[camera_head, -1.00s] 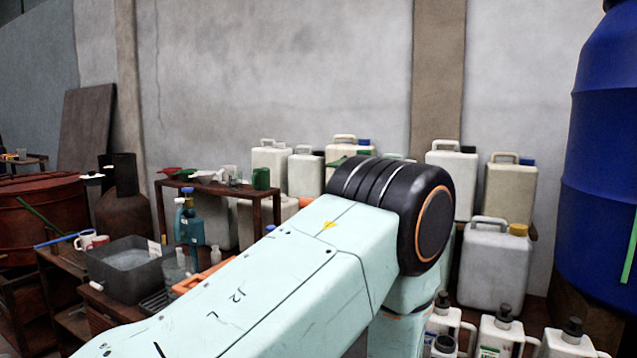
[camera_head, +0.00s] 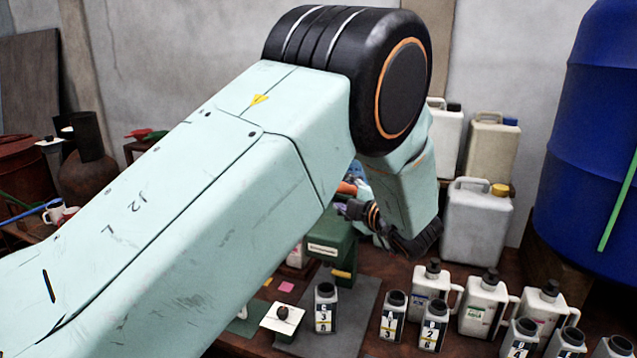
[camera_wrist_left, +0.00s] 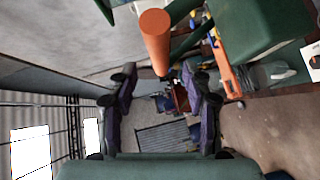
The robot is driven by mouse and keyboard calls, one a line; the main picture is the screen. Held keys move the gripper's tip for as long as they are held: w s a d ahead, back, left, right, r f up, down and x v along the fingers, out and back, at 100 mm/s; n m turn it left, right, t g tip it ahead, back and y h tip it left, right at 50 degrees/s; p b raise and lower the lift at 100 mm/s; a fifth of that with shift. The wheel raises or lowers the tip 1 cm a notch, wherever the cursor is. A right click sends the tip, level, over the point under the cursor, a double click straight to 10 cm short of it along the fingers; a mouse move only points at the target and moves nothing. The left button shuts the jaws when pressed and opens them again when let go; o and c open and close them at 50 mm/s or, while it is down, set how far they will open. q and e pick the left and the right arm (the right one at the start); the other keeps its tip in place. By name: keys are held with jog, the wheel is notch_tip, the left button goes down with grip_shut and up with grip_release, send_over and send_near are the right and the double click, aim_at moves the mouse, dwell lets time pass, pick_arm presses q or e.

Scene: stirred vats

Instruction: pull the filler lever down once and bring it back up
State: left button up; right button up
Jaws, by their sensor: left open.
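The green filler (camera_head: 328,245) stands on the bench, partly hidden behind my left arm. Its lever has an orange handle; a bit of orange (camera_head: 347,188) shows beside my arm in the head view. In the left wrist view the orange handle (camera_wrist_left: 156,40) points toward the camera, with its end between and slightly above my fingertips. A green rod and the green housing (camera_wrist_left: 255,30) are to its right. My left gripper (camera_head: 347,208) is open around the handle's line; I cannot tell whether it touches. It also shows in the wrist view (camera_wrist_left: 158,78). My right gripper is not in view.
Several small labelled bottles (camera_head: 325,308) stand in front of the filler and to its right. White canisters (camera_head: 476,232) and a large blue vat (camera_head: 585,150) are at the right.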

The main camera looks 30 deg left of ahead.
pick_arm(q)
jog(key=shift+w+a+n, duration=0.25)
jog(key=shift+a+n, duration=0.15)
jog(key=shift+a, duration=0.1)
jog(key=p+x, duration=0.1)
jog(key=x, duration=0.5)
jog(key=shift+w+a+f, duration=0.1)
jog(key=shift+f, duration=0.05)
jog(key=shift+d+r, duration=0.2)
jog(key=shift+d, duration=0.05)
jog(key=shift+a+f, duration=0.2)
jog(key=shift+a, duration=0.15)
jog(key=c, duration=0.4)
jog(key=shift+d+r, duration=0.1)
grip_shut()
